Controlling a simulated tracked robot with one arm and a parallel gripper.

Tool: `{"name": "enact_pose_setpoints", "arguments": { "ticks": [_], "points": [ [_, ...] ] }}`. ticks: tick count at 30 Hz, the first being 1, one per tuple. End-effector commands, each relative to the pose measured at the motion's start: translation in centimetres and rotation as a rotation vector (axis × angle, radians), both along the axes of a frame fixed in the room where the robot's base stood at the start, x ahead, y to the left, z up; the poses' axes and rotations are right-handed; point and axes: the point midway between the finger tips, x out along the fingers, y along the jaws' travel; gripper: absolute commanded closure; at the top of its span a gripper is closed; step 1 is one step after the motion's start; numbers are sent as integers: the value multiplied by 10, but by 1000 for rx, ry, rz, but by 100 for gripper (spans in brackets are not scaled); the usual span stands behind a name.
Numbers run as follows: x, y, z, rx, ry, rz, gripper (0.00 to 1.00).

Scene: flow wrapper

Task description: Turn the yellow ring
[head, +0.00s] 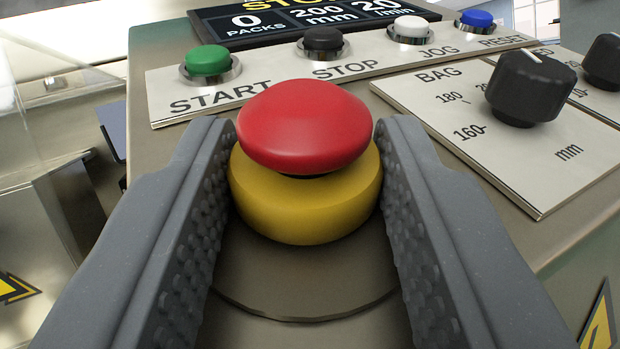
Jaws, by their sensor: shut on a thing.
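The yellow ring (306,205) sits under a red mushroom button (305,125) on the sloped control panel. My gripper (306,170) has one finger on each side of the ring and is shut on it. The textured inner pads lie against the ring's left and right sides. The red cap hides the top of the ring. A round flat plate (310,291) shows below the ring, between the fingers.
Behind are a green START button (208,61), a black STOP button (323,43), a white JOG button (411,29) and a blue RESET button (477,19). A display (300,19) reads 0 packs. A black BAG knob (530,88) stands close on the right.

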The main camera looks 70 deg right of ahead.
Motion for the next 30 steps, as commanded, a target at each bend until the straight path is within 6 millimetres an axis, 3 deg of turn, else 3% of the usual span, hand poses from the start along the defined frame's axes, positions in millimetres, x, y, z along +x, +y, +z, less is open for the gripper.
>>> {"name": "enact_pose_setpoints", "arguments": {
  "ticks": [11, 12, 14, 30],
  "points": [
    [-1, 0, -1, 1, -1, -10, 87],
    [-1, 0, -1, 1, -1, -9, 53],
    [-1, 0, -1, 1, -1, -9, 43],
    [-1, 0, 0, 1, -2, -9, 43]
  ]
}}
